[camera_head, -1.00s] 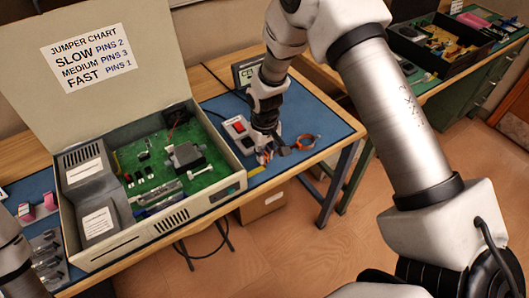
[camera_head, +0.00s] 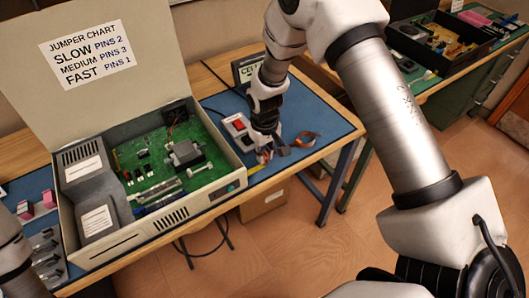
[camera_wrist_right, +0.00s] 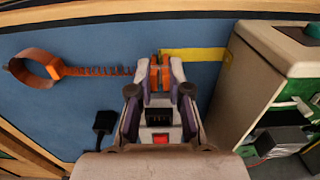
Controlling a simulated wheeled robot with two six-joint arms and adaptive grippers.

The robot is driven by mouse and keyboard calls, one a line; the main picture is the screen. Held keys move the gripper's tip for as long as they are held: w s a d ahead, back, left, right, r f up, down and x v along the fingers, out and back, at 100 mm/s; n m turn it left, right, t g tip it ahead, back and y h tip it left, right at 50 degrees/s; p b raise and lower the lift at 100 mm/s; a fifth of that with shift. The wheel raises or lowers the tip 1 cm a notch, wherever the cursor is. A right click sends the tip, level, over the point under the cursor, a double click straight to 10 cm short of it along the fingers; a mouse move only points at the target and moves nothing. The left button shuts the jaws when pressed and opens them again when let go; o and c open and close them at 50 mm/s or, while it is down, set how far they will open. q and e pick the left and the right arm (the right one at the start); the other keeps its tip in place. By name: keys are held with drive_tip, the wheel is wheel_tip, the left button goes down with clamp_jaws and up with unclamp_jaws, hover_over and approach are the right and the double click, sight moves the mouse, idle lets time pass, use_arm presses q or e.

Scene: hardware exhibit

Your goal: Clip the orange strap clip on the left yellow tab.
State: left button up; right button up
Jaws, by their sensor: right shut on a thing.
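My right gripper (camera_head: 264,153) is low over the blue mat, just right of the open case. In the wrist view the right gripper (camera_wrist_right: 160,70) is shut on the orange clip (camera_wrist_right: 160,77), which stands between its fingertips. A coiled orange cord (camera_wrist_right: 98,71) runs from the clip to an orange band (camera_wrist_right: 37,67); in the head view the band (camera_head: 307,138) lies right of the gripper. A yellow strip (camera_wrist_right: 205,54) shows on the mat beyond the fingertips, beside the case. I cannot tell whether it is a tab. My left gripper is outside the view.
The open case (camera_head: 160,228) holds a green board (camera_head: 150,160) and has a raised lid (camera_head: 90,95) with a jumper chart. A grey box with a red switch (camera_head: 238,125) stands close to my right gripper. The mat (camera_head: 330,125) is clear towards its right corner.

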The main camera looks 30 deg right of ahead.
drive_tip(key=shift+f+b, duration=0.3)
drive_tip(key=shift+f, duration=0.3)
drive_tip(key=o, duration=0.8)
drive_tip(key=shift+o, duration=0.2)
drive_tip(key=o, duration=0.3)
drive_tip(key=shift+r+p, duration=0.65)
drive_tip(key=shift+r+p, duration=2.5)
drive_tip(key=shift+r, duration=0.55)
